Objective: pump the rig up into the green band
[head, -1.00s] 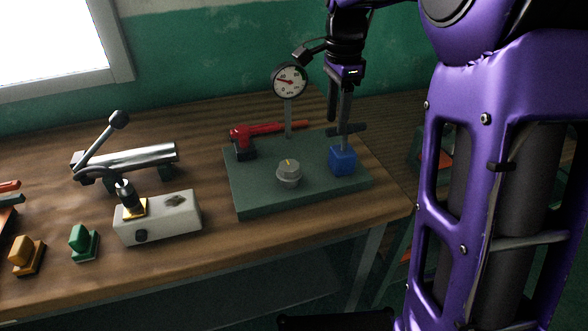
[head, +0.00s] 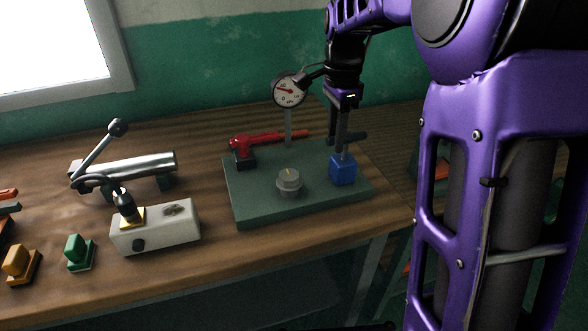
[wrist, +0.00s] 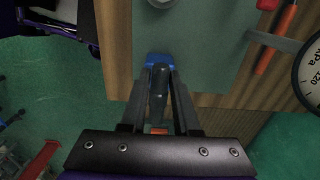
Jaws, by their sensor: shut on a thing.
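The rig is a green base plate (head: 250,205) on the bench, with a round white gauge (head: 289,91) on a post at its back. The red needle points left; I cannot make out a green band. A blue pump block (head: 342,170) sits at the plate's right, with a dark handle (wrist: 158,98) above it. My gripper (head: 343,140) points down over the block and is shut on the handle. In the wrist view the fingers flank the handle, with the blue block just beyond. The gauge is cut off at the right edge there (wrist: 309,75).
A red lever (head: 270,140) and a grey knob (head: 289,182) are on the plate. To the left are a white box (head: 165,230), a metal cylinder with a black-knobbed lever (head: 135,165), and green (head: 76,251) and orange (head: 18,262) blocks. The bench ends just right of the plate.

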